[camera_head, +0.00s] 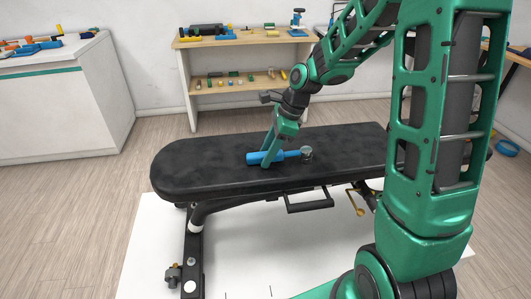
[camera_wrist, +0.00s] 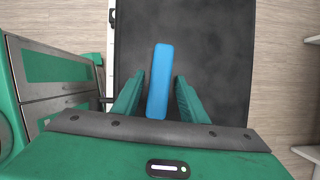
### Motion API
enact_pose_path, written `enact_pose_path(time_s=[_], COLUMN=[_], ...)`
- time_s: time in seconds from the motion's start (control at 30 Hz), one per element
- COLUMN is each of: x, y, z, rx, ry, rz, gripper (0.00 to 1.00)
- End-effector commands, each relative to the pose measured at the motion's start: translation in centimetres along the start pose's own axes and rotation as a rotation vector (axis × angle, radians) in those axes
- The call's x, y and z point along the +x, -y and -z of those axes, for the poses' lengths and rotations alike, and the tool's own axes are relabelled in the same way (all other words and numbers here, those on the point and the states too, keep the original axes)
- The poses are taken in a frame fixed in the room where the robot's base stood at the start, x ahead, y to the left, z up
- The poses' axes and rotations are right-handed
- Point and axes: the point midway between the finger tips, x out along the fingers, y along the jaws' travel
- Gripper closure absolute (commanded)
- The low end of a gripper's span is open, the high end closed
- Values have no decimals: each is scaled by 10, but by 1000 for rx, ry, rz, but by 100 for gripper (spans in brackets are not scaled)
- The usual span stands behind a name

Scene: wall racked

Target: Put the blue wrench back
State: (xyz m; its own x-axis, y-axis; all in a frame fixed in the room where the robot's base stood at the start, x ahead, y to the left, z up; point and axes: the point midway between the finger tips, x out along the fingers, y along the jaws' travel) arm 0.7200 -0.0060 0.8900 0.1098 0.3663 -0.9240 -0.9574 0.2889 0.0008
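The blue wrench (camera_head: 254,158) lies on the black padded bench (camera_head: 195,175) near its middle, its grey head (camera_head: 306,152) to the right. My gripper (camera_head: 268,160) reaches down to the bench at the blue handle. In the wrist view, the blue handle (camera_wrist: 160,75) lies between the two green fingers of my gripper (camera_wrist: 160,90). A gap shows on each side, so the gripper is open and does not clamp the handle. The wrench's grey head is not visible in the wrist view.
A wooden shelf unit (camera_head: 235,77) with tools on two levels stands against the back wall. A white cabinet (camera_head: 75,115) with blue and orange tools on top is at the left. Around the wrench the bench top is clear. A blue ring (camera_head: 506,147) lies on the floor at right.

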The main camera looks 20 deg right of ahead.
Motion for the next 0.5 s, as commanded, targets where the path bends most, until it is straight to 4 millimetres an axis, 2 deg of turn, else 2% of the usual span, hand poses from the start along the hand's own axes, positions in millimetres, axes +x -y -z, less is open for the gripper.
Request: enact_pose_path(time_s=[0.37,0.5], x=[3,-12], y=[0,1], z=[2,2], rx=[1,1], ry=[0,1], rz=[-1,3], gripper=[57,57])
